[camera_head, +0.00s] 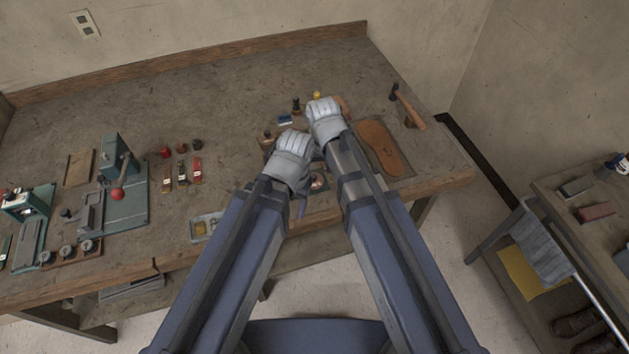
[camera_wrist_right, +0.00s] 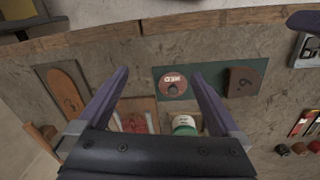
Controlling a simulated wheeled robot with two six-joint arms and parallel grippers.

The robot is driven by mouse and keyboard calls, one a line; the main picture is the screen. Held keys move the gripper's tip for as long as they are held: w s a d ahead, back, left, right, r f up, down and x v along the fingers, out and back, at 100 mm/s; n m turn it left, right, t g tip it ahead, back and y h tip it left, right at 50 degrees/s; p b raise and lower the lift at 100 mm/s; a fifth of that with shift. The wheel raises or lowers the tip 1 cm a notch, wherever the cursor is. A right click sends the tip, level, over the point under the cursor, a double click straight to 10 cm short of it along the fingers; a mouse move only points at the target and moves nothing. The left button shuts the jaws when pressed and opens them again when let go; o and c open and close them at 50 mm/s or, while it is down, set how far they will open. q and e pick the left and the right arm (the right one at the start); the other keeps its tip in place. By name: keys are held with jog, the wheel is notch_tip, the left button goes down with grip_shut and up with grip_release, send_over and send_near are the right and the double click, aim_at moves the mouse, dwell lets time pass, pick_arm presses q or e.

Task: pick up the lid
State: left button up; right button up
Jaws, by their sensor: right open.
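A round red lid with pale lettering and a dark knob (camera_wrist_right: 172,83) lies on a green mat (camera_wrist_right: 205,72) in the right wrist view. In the head view, a small part of a round red thing (camera_head: 318,182) shows between my arms and looks like the same lid. My right gripper (camera_wrist_right: 160,76) is open and empty, its two purple fingers spread on either side of the lid in the picture, not touching it. In the head view, its fingers are hidden behind the wrist. My left gripper (camera_head: 301,203) is mostly hidden under its pale wrist, with one purple finger tip showing.
A brown block (camera_wrist_right: 243,82) sits on the mat beside the lid. A green-and-white jar (camera_wrist_right: 184,124) stands close to my right gripper. A shoe sole (camera_head: 384,147) and a hammer (camera_head: 410,108) lie at the right. The table's left back (camera_head: 60,125) is bare.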

jog(key=m, duration=0.2)
send_over(314, 176)
jog(key=shift+w+f+y+b, duration=0.1)
jog(key=shift+f+y+b, duration=0.3)
jog(key=shift+f, duration=0.15)
jog(key=shift+f+b, duration=0.4)
notch_tip(314, 176, down, 7)
jog(key=b, duration=0.7)
jog(key=shift+c, duration=0.2)
jog(key=c, duration=1.2)
jog(key=shift+r, duration=0.1)
